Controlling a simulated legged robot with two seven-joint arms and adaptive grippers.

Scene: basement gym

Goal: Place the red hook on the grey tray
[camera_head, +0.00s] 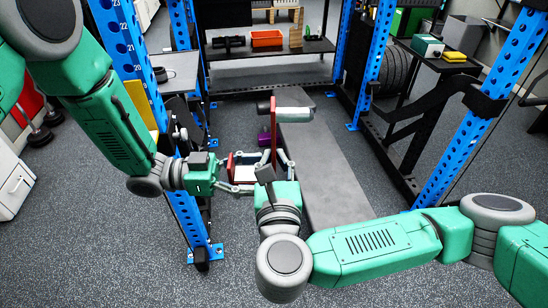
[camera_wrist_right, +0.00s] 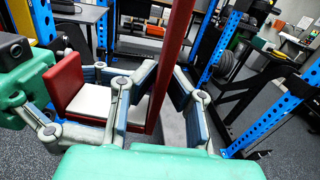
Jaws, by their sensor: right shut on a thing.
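The red hook (camera_head: 273,128) has a tall upright bar, a white-lined ledge and a short red lip. In the right wrist view its bar (camera_wrist_right: 174,50) stands between the finger pads of my right gripper (camera_wrist_right: 160,92), which is shut on it. My right gripper (camera_head: 270,166) holds the hook above the floor. My left gripper (camera_head: 238,174) has its fingers spread either side of the lip and ledge; I cannot tell if they touch. A flat grey surface (camera_head: 181,72) at upper left may be the grey tray, but I cannot tell for sure.
A grey bench (camera_head: 325,175) runs beside the hook. Blue rack posts (camera_head: 478,105) stand on both sides. A black shelf (camera_head: 285,48) at the back holds an orange bin (camera_head: 267,38). A dark table (camera_head: 440,62) at upper right carries a box. Open floor (camera_head: 110,240) is at lower left.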

